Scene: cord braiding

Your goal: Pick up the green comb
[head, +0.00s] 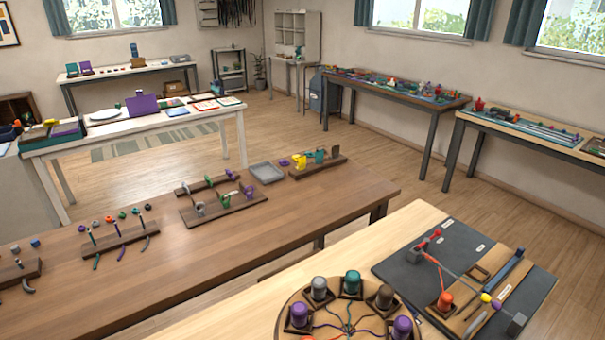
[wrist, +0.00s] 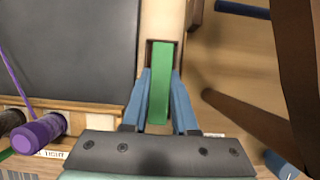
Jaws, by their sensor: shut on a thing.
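The green comb (wrist: 158,95) shows in the wrist view as a long, narrow green bar, seen end-on or from above, so I cannot make out its teeth. My gripper (wrist: 160,73) is shut on it, with one blue finger on each side. The comb's far end is by a small brown wooden holder (wrist: 149,47) at the light table's edge. I cannot tell whether the comb is clear of that holder. In the head view I cannot make out the comb, and my gripper is not in view.
In the wrist view, a dark grey board (wrist: 70,45) lies left of the comb, and a purple spool (wrist: 37,134) with cord sits below it. The floor shows at right. In the head view, a round braiding stand (head: 287,303) with several spools stands on the light table.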

